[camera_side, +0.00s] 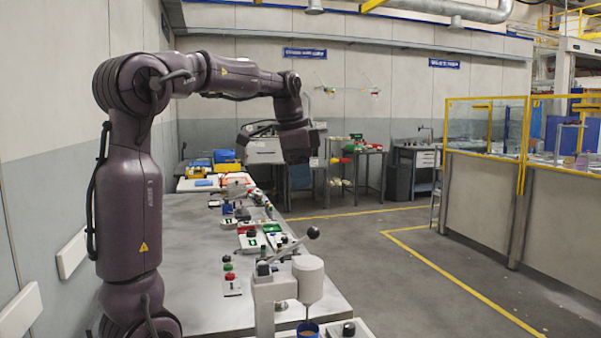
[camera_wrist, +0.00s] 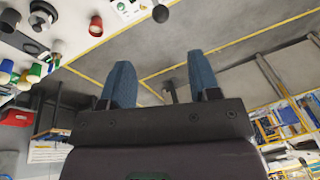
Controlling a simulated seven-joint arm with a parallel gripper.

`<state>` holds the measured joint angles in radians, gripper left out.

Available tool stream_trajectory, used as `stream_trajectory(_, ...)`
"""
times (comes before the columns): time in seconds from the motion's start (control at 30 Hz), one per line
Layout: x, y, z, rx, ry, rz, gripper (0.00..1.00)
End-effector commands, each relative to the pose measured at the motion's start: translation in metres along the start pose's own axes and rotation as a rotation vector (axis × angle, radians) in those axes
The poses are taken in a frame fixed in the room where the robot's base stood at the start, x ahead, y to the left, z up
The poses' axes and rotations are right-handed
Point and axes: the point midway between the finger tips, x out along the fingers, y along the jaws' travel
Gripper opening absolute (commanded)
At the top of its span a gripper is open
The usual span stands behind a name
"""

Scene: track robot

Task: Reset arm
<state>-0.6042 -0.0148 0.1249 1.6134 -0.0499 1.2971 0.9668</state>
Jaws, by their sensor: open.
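My gripper shows in the wrist view (camera_wrist: 160,82) with its two blue fingers standing well apart. Nothing is between the fingers except the view of the floor and a yellow line. In the side view my dark purple arm rises at the left, reaches across to the right and bends down at the wrist.
A red and green button box (camera_side: 231,278) and several panels line the bench. Yellow-framed barriers (camera_side: 487,145) stand right; the floor between is open.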

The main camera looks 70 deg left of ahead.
Motion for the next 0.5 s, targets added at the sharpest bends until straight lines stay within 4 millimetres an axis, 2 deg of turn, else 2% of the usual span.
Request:
stream_trajectory(0.33,0.001,-0.001,0.000,-0.027,0.002,-0.002,0.56)
stream_trajectory(0.4,0.001,-0.003,-0.002,-0.087,0.010,-0.015,0.56)
stream_trajectory(0.5,0.018,0.005,0.004,-0.229,0.001,-0.008,0.56)
